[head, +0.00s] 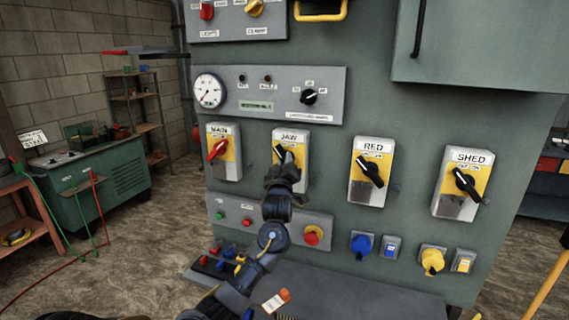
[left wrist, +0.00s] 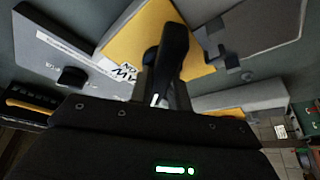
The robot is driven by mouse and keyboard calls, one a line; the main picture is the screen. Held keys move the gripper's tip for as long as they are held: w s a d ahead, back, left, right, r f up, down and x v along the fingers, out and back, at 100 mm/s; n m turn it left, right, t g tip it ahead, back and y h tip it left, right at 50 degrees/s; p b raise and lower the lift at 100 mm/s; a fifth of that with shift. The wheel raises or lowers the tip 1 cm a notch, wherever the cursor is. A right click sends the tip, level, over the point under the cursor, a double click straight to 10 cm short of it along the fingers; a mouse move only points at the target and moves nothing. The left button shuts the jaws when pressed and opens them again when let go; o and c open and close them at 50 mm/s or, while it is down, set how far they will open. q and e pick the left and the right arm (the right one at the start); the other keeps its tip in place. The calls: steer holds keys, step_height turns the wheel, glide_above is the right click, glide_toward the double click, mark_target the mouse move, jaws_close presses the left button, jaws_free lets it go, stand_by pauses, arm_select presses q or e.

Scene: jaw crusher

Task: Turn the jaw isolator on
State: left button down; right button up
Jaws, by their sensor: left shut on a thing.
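The jaw isolator (head: 291,141) is a grey and yellow switch box labelled JAW, second from the left in the row on the green cabinet. My left gripper (head: 285,165) is in front of it and shut on its black handle. In the left wrist view the black jaw handle (left wrist: 172,55) stands between the fingers (left wrist: 170,95) against the yellow plate. In the head view my gripper hides the handle's lower part, so its exact setting is hard to tell. My right gripper is not in view.
The MAIN isolator (head: 218,151) with a red handle is to the left; the RED (head: 370,170) and SHED (head: 462,182) isolators are to the right. Below is a button panel with a red emergency knob (head: 312,235). A gauge panel (head: 270,93) is above.

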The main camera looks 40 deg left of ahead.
arm_select(q)
steer(key=m+h, duration=0.1)
steer(key=m, duration=0.1)
steer(key=m+t, duration=0.1)
steer(key=m, duration=0.2)
steer(key=shift+t+h+b, duration=0.3)
steer(key=shift+h+b, duration=0.05)
steer(key=shift+h, duration=0.05)
steer(key=m+t+h, duration=0.1)
steer(key=m+h, duration=0.1)
steer(key=m, duration=0.3)
steer(key=m+h, duration=0.2)
steer(key=m, duration=0.1)
steer(key=m+t+h, duration=0.1)
steer(key=m, duration=0.3)
steer(key=shift+h, duration=0.4)
steer(key=shift+m+g+h, duration=0.15)
steer(key=shift+m+h, duration=0.6)
steer(key=shift+m, duration=0.8)
steer(key=shift+m+g+h, duration=0.15)
steer(key=shift+m+h, duration=0.6)
steer(key=shift+m, duration=0.8)
steer(key=c, duration=1.3)
jaws_free()
